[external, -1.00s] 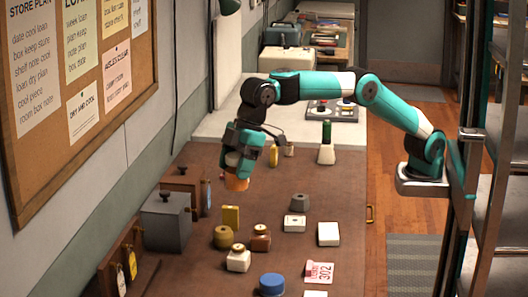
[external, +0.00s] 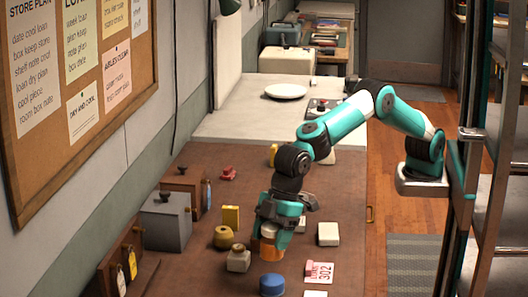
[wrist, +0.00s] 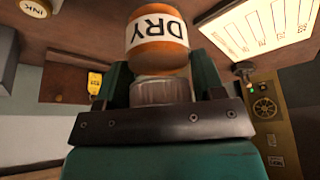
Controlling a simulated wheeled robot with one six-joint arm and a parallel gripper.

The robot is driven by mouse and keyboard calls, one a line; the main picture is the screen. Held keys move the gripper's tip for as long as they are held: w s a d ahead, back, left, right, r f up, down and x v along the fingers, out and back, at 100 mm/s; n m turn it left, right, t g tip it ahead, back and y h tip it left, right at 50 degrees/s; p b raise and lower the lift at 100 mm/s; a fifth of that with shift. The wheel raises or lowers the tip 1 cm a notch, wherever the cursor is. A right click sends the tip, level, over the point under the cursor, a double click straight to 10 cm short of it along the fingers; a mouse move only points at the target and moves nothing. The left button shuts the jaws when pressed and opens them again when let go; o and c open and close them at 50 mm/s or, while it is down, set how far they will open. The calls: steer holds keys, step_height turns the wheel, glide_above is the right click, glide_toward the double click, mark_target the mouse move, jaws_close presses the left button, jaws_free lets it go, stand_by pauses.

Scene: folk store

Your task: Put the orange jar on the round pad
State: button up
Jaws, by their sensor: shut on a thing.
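My gripper (external: 272,230) is shut on the orange jar (external: 271,251) and points down at the front middle of the brown table. In the wrist view the jar (wrist: 157,50) is orange with a white band reading "DRY", held by its pale ridged lid between the fingers. I cannot tell whether its base touches the table. A thick round blue thing (external: 272,285) sits just in front of the jar, and a round white plate (external: 286,91) lies on the far pale counter. I cannot tell for certain which is the round pad.
A small cream jar (external: 238,260) stands close left of the held jar, with an olive pot (external: 224,237) and a yellow box (external: 231,215) behind.

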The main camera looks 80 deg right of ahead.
mark_target(272, 255)
steer(key=shift+f, duration=3.05)
steer(key=shift+f, duration=0.1)
steer(key=o, duration=1)
steer(key=shift+f, duration=0.1)
steer(key=shift+d+r, duration=0.1)
steer(key=shift+r, duration=0.45)
steer(key=b+v, duration=0.1)
steer(key=v, duration=1)
steer(key=shift+s+d+r, duration=0.1)
steer(key=shift+s, duration=0.05)
